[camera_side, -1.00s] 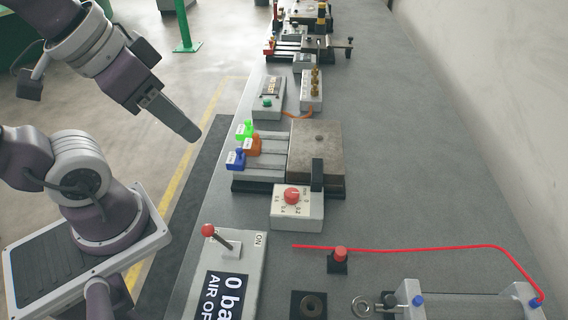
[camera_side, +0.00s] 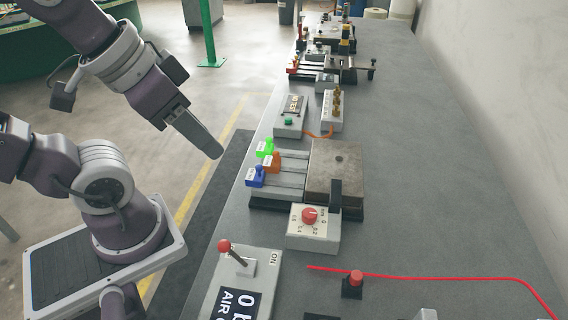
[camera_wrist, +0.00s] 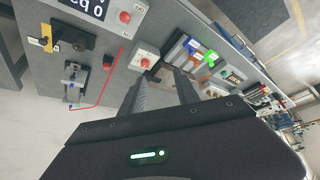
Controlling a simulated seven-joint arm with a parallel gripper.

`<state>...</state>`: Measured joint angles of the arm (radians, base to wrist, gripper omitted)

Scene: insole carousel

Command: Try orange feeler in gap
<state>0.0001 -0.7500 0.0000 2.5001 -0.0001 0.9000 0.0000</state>
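In the side view the orange feeler (camera_side: 271,162) sits in a slotted rack (camera_side: 290,181), between the green feeler (camera_side: 265,148) and the blue feeler (camera_side: 255,177). A brown metal block (camera_side: 337,165) stands right beside the rack, with a black upright piece (camera_side: 335,196) at its near edge. I cannot make out the gap itself. My gripper (camera_side: 216,152) is empty, in the air left of the rack and apart from the feelers. In the wrist view its two fingers (camera_wrist: 159,78) stand apart. The blue feeler (camera_wrist: 194,44) and green feeler (camera_wrist: 210,58) show beyond them there.
A grey box with a red dial (camera_side: 310,216) stands in front of the block. A lever panel (camera_side: 240,272), a red button (camera_side: 354,279) and a red hose (camera_side: 430,276) lie nearer. Small boxes stand behind the rack. The bench right of the block is clear.

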